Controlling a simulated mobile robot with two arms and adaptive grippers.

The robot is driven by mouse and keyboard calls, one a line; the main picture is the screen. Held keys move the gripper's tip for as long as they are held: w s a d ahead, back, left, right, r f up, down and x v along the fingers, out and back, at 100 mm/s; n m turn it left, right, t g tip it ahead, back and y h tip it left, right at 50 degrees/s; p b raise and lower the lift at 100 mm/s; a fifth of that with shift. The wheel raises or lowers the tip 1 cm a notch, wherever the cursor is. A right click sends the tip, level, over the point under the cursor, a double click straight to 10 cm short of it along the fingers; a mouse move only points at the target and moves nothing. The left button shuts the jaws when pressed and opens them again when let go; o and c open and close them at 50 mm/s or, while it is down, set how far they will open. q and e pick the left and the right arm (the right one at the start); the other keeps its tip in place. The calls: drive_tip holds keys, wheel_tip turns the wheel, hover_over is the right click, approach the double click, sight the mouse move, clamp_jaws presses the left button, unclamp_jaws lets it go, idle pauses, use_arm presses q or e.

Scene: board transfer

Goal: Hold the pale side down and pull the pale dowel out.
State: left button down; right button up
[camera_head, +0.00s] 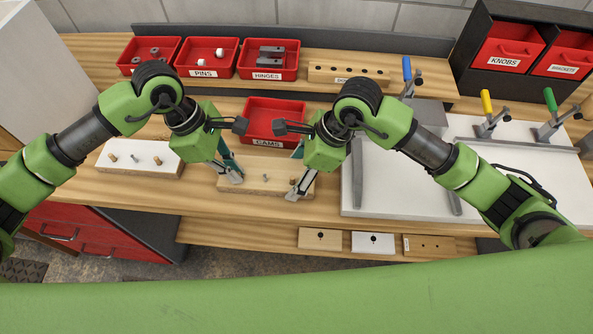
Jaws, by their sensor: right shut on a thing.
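A wooden board (262,191) lies at the middle of the bench's front, below both my grippers. A small pale dowel or peg (266,178) shows near its middle. My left gripper (237,177) points down at the board's left part; whether its fingers are apart or closed around a peg is too small to tell. My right gripper (294,180) is at the board's right end, one finger toward the front edge, and is shut on the board as far as I can tell. A small dark peg shows beside it. The fingers partly hide both ends of the board.
A white-topped board (122,159) with pegs lies to the left. A red bin (266,141) labelled CAMS stands right behind my grippers. More red bins line the back shelf (360,96). A white panel (400,190) with toggle clamps is at right. Small blocks (320,239) lie on the lower front ledge.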

use_arm(q)
drive_tip(key=shift+r, duration=0.15)
drive_tip(key=shift+r, duration=0.95)
drive_tip(key=shift+r, duration=0.55)
wheel_tip(320, 180, up, 5)
drive_tip(key=shift+f, duration=0.1)
idle(0.7)
drive_tip(key=w+d, duration=0.2)
drive_tip(key=w, duration=0.5)
drive_tip(key=w+d, duration=0.2)
drive_tip(key=w, duration=0.5)
drive_tip(key=shift+w+d, duration=0.15)
drive_tip(key=shift+d, duration=0.15)
idle(0.3)
